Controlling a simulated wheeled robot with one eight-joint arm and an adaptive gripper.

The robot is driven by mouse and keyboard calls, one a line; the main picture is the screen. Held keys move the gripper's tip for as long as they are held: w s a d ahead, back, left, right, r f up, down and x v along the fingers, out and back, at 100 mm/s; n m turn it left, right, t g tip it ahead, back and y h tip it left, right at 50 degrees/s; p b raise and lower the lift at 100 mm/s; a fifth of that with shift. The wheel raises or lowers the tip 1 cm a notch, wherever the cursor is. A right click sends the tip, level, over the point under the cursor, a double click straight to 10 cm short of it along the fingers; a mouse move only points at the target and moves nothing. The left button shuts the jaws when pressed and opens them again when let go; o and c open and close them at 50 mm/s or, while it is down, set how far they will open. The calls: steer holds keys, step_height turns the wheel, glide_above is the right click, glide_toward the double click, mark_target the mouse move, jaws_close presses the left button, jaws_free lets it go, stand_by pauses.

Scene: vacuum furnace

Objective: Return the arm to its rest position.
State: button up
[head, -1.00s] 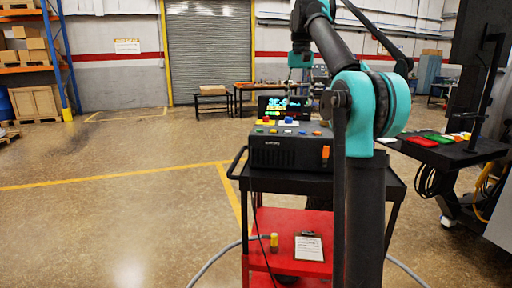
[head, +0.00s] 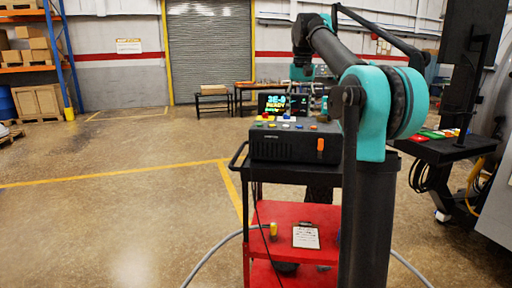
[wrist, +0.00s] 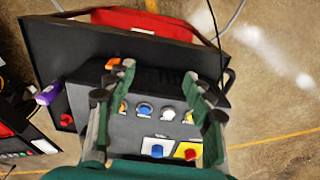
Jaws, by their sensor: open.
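My arm rises on the right of the head view, bent over toward the back. My gripper (wrist: 165,95) shows in the wrist view with its two green fingers spread apart and nothing between them. It hangs over the control box (wrist: 150,130), whose knobs and red and blue buttons show between and below the fingers. In the head view the control box (head: 285,146) is black, with a lit display on top, and stands on a cart. I cannot make out the fingertips in the head view.
The black-topped cart (head: 332,172) has a red lower shelf (head: 284,218) with a clipboard (head: 306,236) and a small yellow item (head: 273,230). A dark side table (head: 443,153) with coloured pieces stands at right.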

steer(key=s+d+f+n+t, duration=0.1)
steer(key=s+f, duration=0.4)
steer(key=f, duration=0.7)
steer(key=s+d+f+t, duration=0.1)
steer(key=s+f, duration=0.5)
steer(key=f, duration=0.6)
steer(key=s+d+f+n+t, duration=0.1)
steer(key=s+f, duration=1.8)
steer(key=f, duration=0.1)
steer(key=shift+s+d+t, duration=0.2)
steer(key=shift+d+t, duration=0.1)
steer(key=shift+t, duration=0.1)
steer(key=shift+r, duration=0.1)
